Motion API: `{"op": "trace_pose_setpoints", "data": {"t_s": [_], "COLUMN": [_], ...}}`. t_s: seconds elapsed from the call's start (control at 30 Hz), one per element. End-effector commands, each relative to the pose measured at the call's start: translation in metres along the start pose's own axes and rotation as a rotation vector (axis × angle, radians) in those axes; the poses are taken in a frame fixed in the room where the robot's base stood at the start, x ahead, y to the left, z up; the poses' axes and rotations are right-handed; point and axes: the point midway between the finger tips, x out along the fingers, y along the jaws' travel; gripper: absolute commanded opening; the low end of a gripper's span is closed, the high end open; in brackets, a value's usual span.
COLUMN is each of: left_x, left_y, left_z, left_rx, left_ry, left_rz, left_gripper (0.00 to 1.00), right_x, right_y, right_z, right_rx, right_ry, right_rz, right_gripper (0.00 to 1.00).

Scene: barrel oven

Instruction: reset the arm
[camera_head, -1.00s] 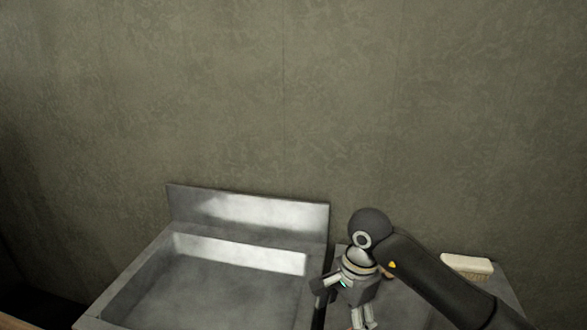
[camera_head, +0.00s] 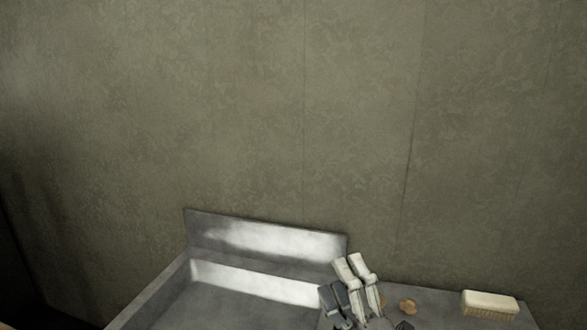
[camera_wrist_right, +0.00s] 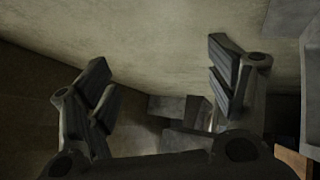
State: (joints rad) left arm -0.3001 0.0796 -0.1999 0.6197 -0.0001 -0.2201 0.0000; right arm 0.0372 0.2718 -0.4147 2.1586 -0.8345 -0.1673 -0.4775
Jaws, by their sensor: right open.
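My right gripper (camera_head: 345,285) is at the bottom of the head view, in front of the sink's right edge and the counter beside it. Its fingers point up towards the wall. In the right wrist view its two finger pairs (camera_wrist_right: 160,90) stand wide apart with nothing between them. The gripper is open and empty. Most of my right arm is below the head view's lower edge. My left gripper is not in view.
A metal sink (camera_head: 265,240) with a raised back panel stands at the lower middle. On the counter (camera_head: 440,305) to its right lie a brush (camera_head: 490,304) and small brown pieces (camera_head: 407,306). A plain wall (camera_head: 300,120) rises behind.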

Motion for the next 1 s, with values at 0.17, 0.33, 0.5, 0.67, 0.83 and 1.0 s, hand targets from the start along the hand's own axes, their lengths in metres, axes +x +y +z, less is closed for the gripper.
{"op": "trace_pose_setpoints", "data": {"t_s": [0.17,0.33,0.5,0.67,0.83,1.0], "left_x": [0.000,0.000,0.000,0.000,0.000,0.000], "left_y": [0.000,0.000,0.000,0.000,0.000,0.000], "left_z": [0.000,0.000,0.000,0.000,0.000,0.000], "left_rx": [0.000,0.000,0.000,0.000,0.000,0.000], "left_ry": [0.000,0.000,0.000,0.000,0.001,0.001], "left_rz": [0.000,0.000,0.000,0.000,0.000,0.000], "left_gripper": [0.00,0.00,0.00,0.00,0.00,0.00], "right_x": [-0.066,-0.164,-0.260,-0.330,-0.391,-0.400], "right_y": [-0.065,-0.130,-0.168,-0.178,-0.174,-0.219], "right_z": [0.069,0.092,0.077,0.051,0.019,0.023], "right_rx": [0.402,0.738,0.972,1.105,1.199,1.192], "right_ry": [-0.406,-0.784,-1.097,-1.313,-1.507,-1.524], "right_rz": [-0.253,-0.509,-0.737,-0.907,-1.071,-1.092], "right_gripper": [0.78,0.78,0.78,0.78,0.78,0.78]}}
